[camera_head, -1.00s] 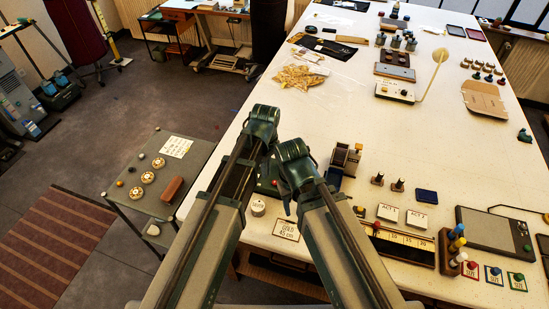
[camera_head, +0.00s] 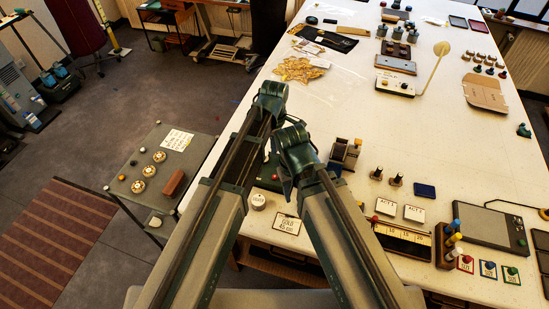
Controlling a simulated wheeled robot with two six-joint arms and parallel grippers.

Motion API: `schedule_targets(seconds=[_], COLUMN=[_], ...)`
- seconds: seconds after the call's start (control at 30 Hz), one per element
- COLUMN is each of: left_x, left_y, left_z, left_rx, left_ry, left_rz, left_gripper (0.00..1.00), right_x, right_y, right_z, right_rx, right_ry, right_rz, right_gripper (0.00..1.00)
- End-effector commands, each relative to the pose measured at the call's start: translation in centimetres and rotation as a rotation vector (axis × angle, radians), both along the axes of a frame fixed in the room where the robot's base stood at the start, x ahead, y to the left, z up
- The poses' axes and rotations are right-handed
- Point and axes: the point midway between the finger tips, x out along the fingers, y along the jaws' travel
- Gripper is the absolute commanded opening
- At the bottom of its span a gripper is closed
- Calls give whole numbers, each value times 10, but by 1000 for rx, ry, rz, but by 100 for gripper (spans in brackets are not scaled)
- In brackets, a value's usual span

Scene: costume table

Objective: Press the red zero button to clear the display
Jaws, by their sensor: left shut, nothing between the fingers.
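A red button (camera_head: 273,177) shows in the gap between my two arms, on a dark unit mostly hidden by them. I cannot read a label or see a display there. My left gripper (camera_head: 287,188) seems to show only as a small dark part in that gap, close to the unit. It is shut and empty, and whether it touches anything is unclear. My right gripper cannot be made out behind the arm links.
A tan and dark device (camera_head: 344,152) stands just right of my arms. A round tin (camera_head: 257,201) and a "GOLD 45 cm" card (camera_head: 288,226) lie near the front edge. Red, blue and green buttons on cards, including a red one (camera_head: 466,259), sit at the front right.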

Motion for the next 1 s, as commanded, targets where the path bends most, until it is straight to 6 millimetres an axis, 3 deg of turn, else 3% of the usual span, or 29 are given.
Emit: schedule_targets(seconds=[1.0], left_x=[0], left_y=[0], left_z=[-131], left_rx=[0], left_ry=[0], left_rz=[-1], left_gripper=[0], right_x=[1], right_y=[0], right_z=[-131], right_rx=[-2], right_ry=[-2], right_rz=[12], right_gripper=[50])
